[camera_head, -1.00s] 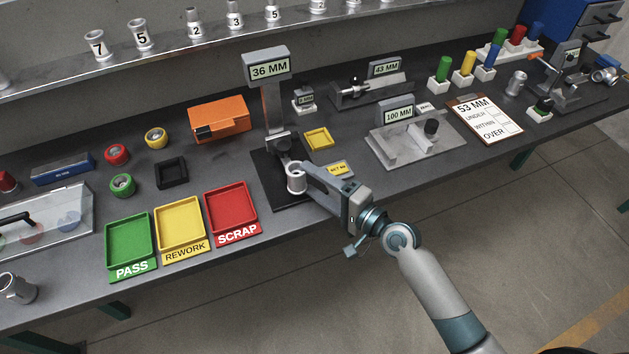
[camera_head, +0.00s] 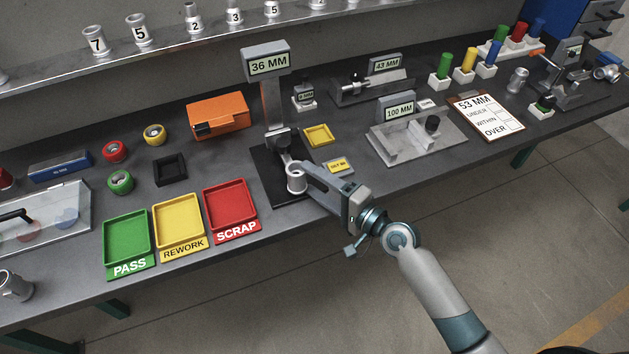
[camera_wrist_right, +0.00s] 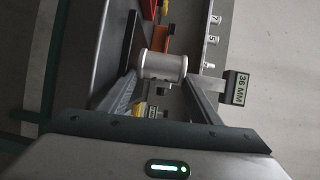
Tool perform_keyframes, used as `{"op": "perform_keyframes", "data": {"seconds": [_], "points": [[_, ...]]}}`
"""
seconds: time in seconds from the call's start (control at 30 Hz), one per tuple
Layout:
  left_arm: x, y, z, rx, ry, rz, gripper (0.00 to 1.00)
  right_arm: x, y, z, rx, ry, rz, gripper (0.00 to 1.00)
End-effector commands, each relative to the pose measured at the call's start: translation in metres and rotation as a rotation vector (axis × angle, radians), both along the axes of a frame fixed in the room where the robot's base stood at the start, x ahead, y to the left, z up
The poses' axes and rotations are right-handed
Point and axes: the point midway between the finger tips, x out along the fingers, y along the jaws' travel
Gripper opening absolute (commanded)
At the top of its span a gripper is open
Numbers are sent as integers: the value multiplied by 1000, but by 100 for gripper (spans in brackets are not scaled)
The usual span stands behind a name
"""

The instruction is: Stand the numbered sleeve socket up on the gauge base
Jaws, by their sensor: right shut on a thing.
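The sleeve socket (camera_head: 296,180), a pale metal hollow cylinder, is upright at the black gauge base (camera_head: 266,185) under the 36 MM gauge (camera_head: 268,64). My right gripper (camera_head: 298,172) is shut on it from the right. In the right wrist view the socket (camera_wrist_right: 162,66) sits between the two fingertips of my right gripper (camera_wrist_right: 163,76). No number is visible on the held socket. I cannot tell whether its bottom touches the base. My left gripper is not in view.
Green PASS (camera_head: 128,237), yellow REWORK (camera_head: 178,221) and red SCRAP (camera_head: 230,205) trays lie left of the gauge base. A small yellow tray (camera_head: 319,135) and the 100 MM gauge (camera_head: 415,140) are to the right. Numbered sockets stand on the shelf (camera_head: 170,56) behind.

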Motion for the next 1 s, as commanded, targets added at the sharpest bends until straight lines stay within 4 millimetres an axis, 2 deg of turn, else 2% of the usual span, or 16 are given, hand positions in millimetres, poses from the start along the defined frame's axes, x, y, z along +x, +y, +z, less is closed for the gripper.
{"op": "perform_keyframes", "data": {"seconds": [0.17,0.37,0.4,0.47,1.0], "points": [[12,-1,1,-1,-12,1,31,0,0,1,2,-2,-1,11],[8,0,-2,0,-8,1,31,0,0,-1,2,-2,-1,11],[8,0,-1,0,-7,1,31,0,0,0,2,-2,-1,64],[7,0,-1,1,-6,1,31,0,0,0,1,-2,-1,79],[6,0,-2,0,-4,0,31,-3,0,-10,-9,12,4,79]]}}
